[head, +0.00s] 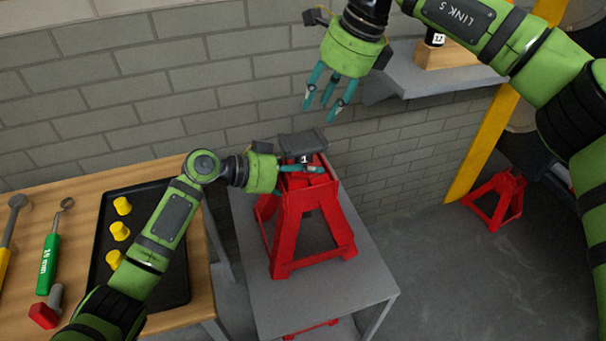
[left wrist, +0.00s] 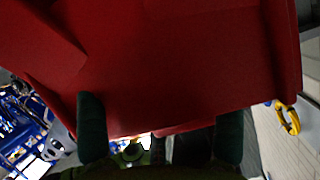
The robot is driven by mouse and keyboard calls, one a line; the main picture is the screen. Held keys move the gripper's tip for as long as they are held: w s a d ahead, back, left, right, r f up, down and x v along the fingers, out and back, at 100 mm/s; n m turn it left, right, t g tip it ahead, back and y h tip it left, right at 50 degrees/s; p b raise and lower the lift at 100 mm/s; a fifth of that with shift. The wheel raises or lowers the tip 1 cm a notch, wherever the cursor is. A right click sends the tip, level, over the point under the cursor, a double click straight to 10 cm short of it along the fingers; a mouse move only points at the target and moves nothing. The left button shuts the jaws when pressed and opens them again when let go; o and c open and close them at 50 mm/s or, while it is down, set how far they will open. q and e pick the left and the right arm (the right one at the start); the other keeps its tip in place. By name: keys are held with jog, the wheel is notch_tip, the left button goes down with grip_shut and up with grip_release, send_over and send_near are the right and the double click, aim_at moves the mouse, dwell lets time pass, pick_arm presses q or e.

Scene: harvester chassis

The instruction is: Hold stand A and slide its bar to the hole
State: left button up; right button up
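A red stand (head: 310,230), taken as stand A, stands upright on a grey table. A dark grey saddle (head: 302,143) tops it, above a dark post marked 1 (head: 305,159). My left gripper (head: 318,169) is at the stand's upper part, just below the saddle. My right gripper (head: 325,104) hangs above and right of the saddle, fingers spread and empty. No hole is clearly visible.
The grey table (head: 345,300) has bare space in front of the stand. A wooden bench (head: 85,225) at left holds tools and a black tray (head: 180,285) with yellow caps. A grey shelf (head: 425,80) juts from the brick wall. Another red stand (head: 495,195) is on the floor.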

aim_at(306, 145)
jog(key=o, duration=1.2)
jog(key=shift+w+n, duration=0.2)
jog(key=shift+n, duration=0.1)
jog(key=shift+o, duration=0.2)
jog(key=a+f+n+g, duration=0.1)
jog(key=f+n, duration=0.1)
jog(key=f, duration=0.1)
jog(key=a+f+n+g, duration=0.1)
jog(key=f+n, duration=0.1)
jog(key=f, duration=0.2)
jog(key=a+f+n, duration=0.1)
jog(key=f+n, duration=0.1)
jog(key=f, duration=0.2)
jog(key=shift+s+a+n+g, duration=0.1)
jog(key=shift+a+n+g, duration=0.1)
jog(key=shift+n+g, duration=0.2)
